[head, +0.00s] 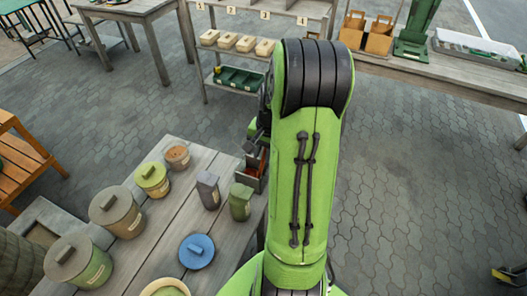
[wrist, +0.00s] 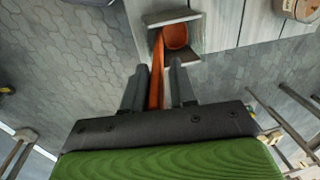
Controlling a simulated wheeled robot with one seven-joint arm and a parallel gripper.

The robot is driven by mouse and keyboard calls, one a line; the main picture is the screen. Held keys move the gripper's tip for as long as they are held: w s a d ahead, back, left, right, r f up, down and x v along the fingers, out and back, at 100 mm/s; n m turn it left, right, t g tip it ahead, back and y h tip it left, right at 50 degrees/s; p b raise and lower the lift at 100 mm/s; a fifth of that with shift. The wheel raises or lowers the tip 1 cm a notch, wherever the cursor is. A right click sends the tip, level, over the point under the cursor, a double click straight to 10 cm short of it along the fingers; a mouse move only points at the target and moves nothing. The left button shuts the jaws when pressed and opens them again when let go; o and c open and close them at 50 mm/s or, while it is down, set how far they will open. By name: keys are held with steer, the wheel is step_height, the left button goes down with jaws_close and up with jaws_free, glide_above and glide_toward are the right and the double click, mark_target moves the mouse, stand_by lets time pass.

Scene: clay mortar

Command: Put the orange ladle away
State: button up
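The orange ladle (wrist: 157,80) shows in the wrist view. Its bowl (wrist: 176,36) rests in a small grey open box (wrist: 196,49) at the edge of a plank table. Its handle runs out between the two fingers of my gripper (wrist: 159,66). The fingers are apart, with a gap visible beside the handle, so my gripper looks open around it. In the head view the grey box (head: 246,179) stands at the table's right edge with some orange in it. My arm hides much of the box and ladle there.
A shelf with numbered places (head: 245,62) and a green tray (head: 238,79) stands behind.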

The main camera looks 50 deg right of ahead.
steer(key=shift+o, duration=1.4)
step_height(320, 180, up, 16)
steer(key=s+p, duration=0.2)
steer(key=p, duration=0.2)
steer(key=shift+d+f, duration=0.15)
steer(key=shift+d, duration=0.2)
